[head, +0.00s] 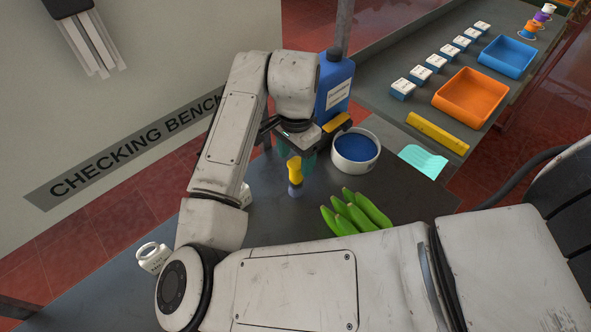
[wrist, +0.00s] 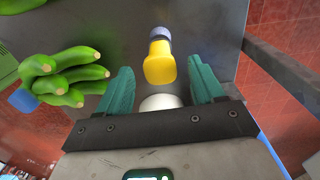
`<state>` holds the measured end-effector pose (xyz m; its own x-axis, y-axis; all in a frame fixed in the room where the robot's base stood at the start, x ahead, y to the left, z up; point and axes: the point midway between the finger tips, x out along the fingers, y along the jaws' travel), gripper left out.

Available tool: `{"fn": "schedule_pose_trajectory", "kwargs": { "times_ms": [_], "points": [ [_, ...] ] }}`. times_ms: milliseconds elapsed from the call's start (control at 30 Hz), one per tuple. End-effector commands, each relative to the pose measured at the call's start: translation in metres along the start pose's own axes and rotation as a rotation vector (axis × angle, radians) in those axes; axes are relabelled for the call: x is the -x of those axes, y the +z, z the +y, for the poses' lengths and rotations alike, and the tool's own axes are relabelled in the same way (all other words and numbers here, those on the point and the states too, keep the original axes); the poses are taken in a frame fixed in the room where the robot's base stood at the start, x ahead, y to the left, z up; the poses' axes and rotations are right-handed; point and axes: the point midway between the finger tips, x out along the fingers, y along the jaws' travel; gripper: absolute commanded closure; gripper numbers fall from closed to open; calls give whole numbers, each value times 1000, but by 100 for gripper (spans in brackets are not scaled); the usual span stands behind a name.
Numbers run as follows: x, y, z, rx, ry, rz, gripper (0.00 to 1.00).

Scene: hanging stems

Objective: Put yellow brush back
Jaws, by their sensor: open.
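The yellow brush (head: 295,169) has a yellow handle and a blue-purple end. In the head view it is upright, with the blue-purple end down near the dark bench top. In the wrist view the yellow brush (wrist: 160,66) shows in the gap between the fingertips, with clear space on both sides. My gripper (head: 297,160) is open, with teal fingers pointing down at the brush; the wrist view also shows my gripper (wrist: 160,72) with its fingers apart. I cannot tell how deep the brush sits between them.
Green bananas (head: 356,213) lie on the bench (head: 300,222). A white bowl with blue inside (head: 356,152) and a blue bottle (head: 335,88) stand behind. A white mug (head: 152,256) is at lower left. An orange tray (head: 470,97) and blue tray (head: 507,57) are at far right.

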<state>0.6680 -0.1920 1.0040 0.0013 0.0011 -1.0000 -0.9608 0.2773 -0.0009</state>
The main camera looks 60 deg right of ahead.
Motion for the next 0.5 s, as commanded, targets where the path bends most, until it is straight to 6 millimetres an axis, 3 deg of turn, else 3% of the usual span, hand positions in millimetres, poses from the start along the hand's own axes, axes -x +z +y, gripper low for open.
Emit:
{"fn": "schedule_pose_trajectory", "kwargs": {
  "times_ms": [200, 500],
  "points": [
    [36, 0, 0, -1, -1, -1, 33],
    [53, 0, 0, 0, 0, 0, 33]
  ]
}}
